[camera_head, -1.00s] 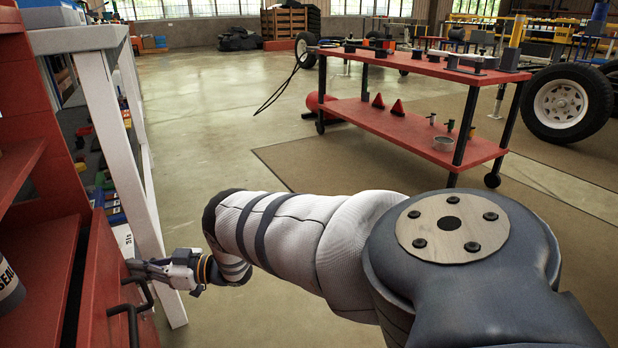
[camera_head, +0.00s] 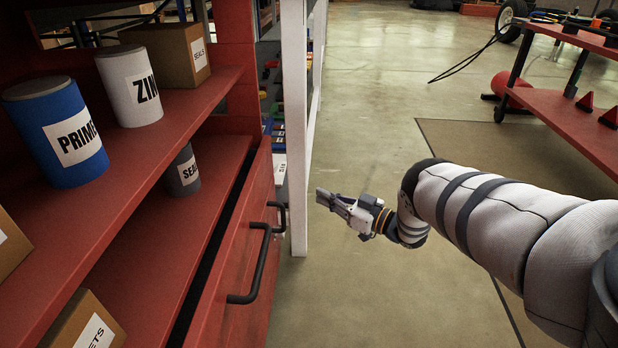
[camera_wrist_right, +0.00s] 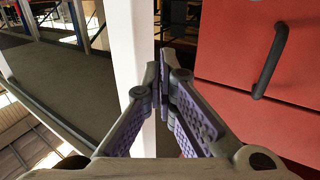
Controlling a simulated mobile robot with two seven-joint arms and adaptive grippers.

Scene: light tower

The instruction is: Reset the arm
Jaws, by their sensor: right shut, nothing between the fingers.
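My right arm reaches in from the right in the head view. Its gripper (camera_head: 322,198) is shut and empty, in the open air beside the red cabinet. In the right wrist view the two fingers (camera_wrist_right: 160,76) meet at their tips, with a white post behind them. The red drawer front (camera_head: 246,305) has two dark handles, a near one (camera_head: 256,268) and a farther one (camera_head: 281,216). The gripper is apart from both. One handle also shows in the right wrist view (camera_wrist_right: 270,62). My left gripper is not in view.
The cabinet shelf (camera_head: 150,135) holds a blue can (camera_head: 58,135), a white can (camera_head: 130,88) and a box (camera_head: 165,55). A white post (camera_head: 298,130) stands just left of the gripper. A red cart (camera_head: 575,125) is at the right. Floor between is clear.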

